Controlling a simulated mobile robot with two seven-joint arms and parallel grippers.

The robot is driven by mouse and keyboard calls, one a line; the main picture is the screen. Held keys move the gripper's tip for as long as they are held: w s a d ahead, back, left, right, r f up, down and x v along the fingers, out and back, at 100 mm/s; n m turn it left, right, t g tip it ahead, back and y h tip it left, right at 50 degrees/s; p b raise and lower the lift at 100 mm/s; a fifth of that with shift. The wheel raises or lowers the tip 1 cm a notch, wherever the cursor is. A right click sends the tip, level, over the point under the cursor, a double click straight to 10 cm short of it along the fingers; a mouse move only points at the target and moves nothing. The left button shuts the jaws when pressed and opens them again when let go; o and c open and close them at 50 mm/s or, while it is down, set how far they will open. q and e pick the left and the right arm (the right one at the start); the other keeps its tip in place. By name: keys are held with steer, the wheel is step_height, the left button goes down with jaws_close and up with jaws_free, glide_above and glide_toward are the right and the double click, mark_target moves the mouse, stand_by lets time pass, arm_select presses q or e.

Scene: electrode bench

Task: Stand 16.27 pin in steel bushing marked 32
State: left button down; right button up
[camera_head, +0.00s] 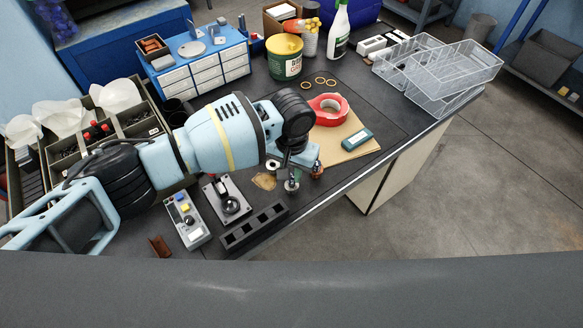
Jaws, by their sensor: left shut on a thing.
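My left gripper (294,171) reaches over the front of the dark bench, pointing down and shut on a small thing. My own wrist hides most of what it holds, so I cannot read any marking on it. A small steel piece (292,184) shows just under the fingers; I cannot tell whether it is the held pin or a bushing. A copper-coloured piece (317,169) stands close to the right of the fingers. A small pale ring-shaped piece (272,165) is just left of them. No number 32 is legible. My right gripper is not in view.
A black slotted block (254,226), a joystick box (228,200) and a button box (187,219) lie left of the gripper. Red tape (328,109) and a green device (356,139) lie behind it. The bench's front edge (340,190) is close on the right.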

arm_select(q)
steer(key=shift+f, duration=0.75)
steer(key=c, duration=1.2)
jaws_free()
steer(key=shift+c, duration=0.2)
step_height(320, 180, up, 7)
steer(key=shift+f+p, duration=0.1)
steer(key=shift+p, duration=0.25)
steer(key=shift+r, duration=0.55)
